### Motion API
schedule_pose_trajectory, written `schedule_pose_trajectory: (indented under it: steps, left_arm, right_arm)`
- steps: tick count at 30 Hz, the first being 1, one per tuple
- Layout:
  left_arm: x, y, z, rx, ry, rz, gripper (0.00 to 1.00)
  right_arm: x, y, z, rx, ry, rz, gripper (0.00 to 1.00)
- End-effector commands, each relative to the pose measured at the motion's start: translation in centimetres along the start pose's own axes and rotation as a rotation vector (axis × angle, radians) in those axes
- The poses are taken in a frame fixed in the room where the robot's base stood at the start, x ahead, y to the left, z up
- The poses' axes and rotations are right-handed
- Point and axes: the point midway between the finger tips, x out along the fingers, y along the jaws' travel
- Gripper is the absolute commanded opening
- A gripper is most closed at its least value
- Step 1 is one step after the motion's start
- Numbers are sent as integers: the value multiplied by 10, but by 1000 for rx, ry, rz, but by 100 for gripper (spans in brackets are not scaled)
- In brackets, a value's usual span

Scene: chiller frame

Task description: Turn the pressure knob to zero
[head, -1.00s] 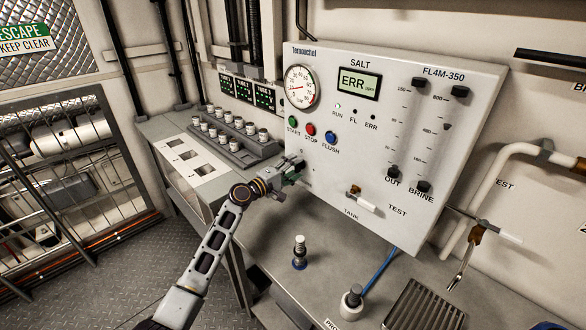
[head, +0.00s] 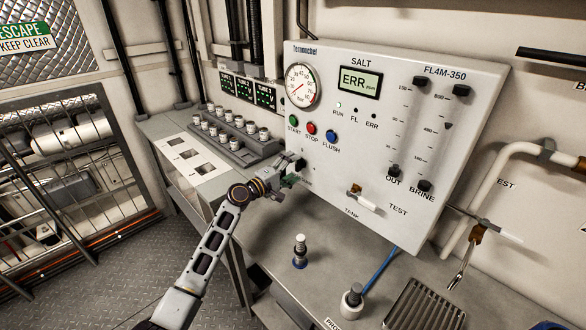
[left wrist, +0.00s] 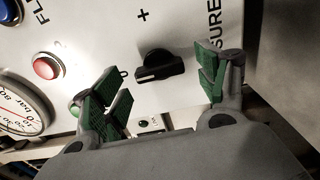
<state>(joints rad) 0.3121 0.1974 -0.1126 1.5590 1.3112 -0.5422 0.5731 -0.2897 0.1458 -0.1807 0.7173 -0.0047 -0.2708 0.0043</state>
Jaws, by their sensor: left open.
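The black pressure knob (left wrist: 163,66) sits on the white panel between my left fingers in the left wrist view. Its light pointer line lies toward the left in that view, near a partly covered mark. A plus sign and the letters "SURE" show beside it. In the head view the knob (head: 302,164) is a small dark shape at the panel's lower left. My left gripper (head: 291,172) is open, with green pads (left wrist: 107,105) either side of the knob and a gap showing. The pressure gauge (head: 301,85) has its needle toward the lower left. My right gripper is not in view.
Green, red and blue buttons (head: 311,128) sit above the knob. A valve handle (head: 366,202) sticks out at the panel's lower middle. A rack of vials (head: 235,130) stands left of the panel. A bottle (head: 300,252) stands on the bench in front.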

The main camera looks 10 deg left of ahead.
Motion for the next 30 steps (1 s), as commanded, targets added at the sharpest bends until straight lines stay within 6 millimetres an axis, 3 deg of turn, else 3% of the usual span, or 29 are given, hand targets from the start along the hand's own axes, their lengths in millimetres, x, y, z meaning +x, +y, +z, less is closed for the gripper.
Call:
schedule_pose_trajectory:
  steps: [30]
  left_arm:
    - [-97, -1, 0, 0, 1, -1, 73]
  right_arm:
    - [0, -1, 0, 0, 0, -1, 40]
